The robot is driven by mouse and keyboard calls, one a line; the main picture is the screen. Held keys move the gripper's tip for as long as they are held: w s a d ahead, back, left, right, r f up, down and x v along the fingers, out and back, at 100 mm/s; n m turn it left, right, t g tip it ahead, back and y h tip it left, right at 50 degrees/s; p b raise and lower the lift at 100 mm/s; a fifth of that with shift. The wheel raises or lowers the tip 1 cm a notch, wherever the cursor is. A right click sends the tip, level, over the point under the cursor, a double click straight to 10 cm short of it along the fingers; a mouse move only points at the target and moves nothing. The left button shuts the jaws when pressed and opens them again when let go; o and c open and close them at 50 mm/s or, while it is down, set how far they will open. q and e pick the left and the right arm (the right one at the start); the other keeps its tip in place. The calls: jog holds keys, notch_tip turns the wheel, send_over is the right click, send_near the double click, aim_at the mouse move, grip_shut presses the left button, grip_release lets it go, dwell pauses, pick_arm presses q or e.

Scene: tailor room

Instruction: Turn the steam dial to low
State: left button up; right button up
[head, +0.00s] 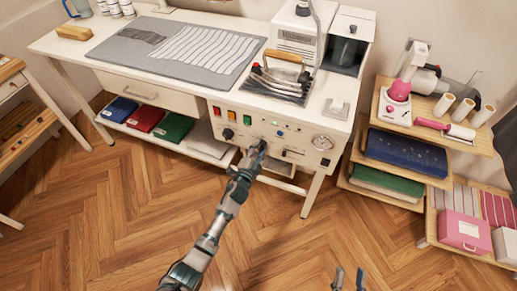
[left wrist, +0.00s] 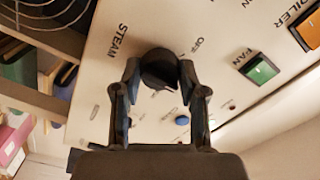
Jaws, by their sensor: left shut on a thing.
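The steam dial (left wrist: 158,66) is a round black knob on the pale control panel (left wrist: 120,50), between the printed words STEAM and OFF in the left wrist view. A pale pointer mark shows near its lower right edge. My left gripper (left wrist: 158,80) has its two fingers on either side of the knob and is shut on it. In the head view my left gripper (head: 256,148) reaches the front of the panel and mostly hides the dial. My right gripper (head: 349,280) is at the bottom edge of the head view, its fingertips apart and empty.
An iron (head: 280,72) stands on the white table (head: 185,72). Shelves (head: 380,193) stand to the right.

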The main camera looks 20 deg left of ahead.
pick_arm(q)
jog(key=shift+d+f, duration=0.15)
jog(key=shift+f, duration=0.05)
jog(key=o, duration=1.1)
jog(key=shift+c, duration=0.2)
jog(key=shift+o, duration=0.4)
jog(key=shift+r, duration=0.1)
jog(key=shift+s, duration=0.25)
jog(key=s, duration=1.1)
jog(key=shift+s+a, duration=0.2)
jog(key=shift+a, duration=0.05)
